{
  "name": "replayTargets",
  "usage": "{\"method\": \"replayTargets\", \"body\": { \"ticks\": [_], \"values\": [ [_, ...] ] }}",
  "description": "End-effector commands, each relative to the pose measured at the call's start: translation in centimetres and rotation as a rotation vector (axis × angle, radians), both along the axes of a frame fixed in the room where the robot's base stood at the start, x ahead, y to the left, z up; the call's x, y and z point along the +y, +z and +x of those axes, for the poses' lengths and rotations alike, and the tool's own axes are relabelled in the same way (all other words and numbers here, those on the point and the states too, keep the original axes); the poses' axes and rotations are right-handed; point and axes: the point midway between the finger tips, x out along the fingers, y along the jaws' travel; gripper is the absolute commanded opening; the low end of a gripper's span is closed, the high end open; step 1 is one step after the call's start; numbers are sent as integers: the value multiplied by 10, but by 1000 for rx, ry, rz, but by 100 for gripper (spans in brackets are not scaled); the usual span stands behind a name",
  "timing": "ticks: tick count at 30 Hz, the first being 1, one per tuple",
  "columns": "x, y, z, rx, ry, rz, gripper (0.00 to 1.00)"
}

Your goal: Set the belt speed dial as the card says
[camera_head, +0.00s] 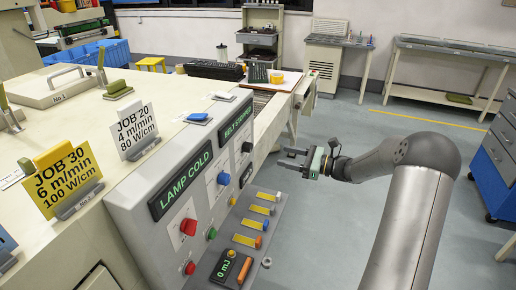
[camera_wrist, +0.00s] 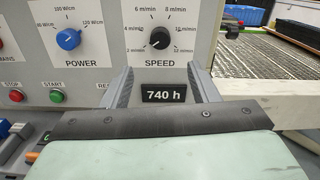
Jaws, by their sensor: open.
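The belt speed dial is a black knob (camera_wrist: 159,39) on the grey control panel, with a ring of m/min marks; its pale pointer seems to face lower left, near 2 m/min. In the head view the speed dial (camera_head: 247,147) sits under the BELT STOPPED display. A yellow card (camera_head: 66,178) reads JOB 30, 6 m/min, 100 W/cm. A white card (camera_head: 136,130) behind it reads JOB 20, 4 m/min, 80 W/cm. My gripper (camera_head: 290,159) is open and empty, in front of the panel; in the wrist view its fingers (camera_wrist: 162,75) point below the dial, apart from it.
A blue POWER knob (camera_wrist: 68,39) is left of the speed dial, above red STOP (camera_wrist: 16,96) and green START (camera_wrist: 57,97) buttons. A 740 h counter (camera_wrist: 164,92) shows between the fingers. A ledge with sliders (camera_head: 247,241) juts out below. Open floor (camera_head: 340,200) lies right.

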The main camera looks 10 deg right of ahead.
Motion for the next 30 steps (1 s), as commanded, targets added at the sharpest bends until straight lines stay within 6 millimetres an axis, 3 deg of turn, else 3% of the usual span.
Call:
{"method": "replayTargets", "body": {
  "ticks": [6, 13, 19, 28, 30],
  "values": [
    [43, 2, 27, 0, 4, 1, 54],
    [76, 1, 49, 0, 3, 0, 54],
    [89, 0, 58, -1, 1, -1, 54],
    [91, 0, 60, 0, 1, -1, 54],
    [91, 0, 60, 0, 1, -1, 38]
  ]
}}
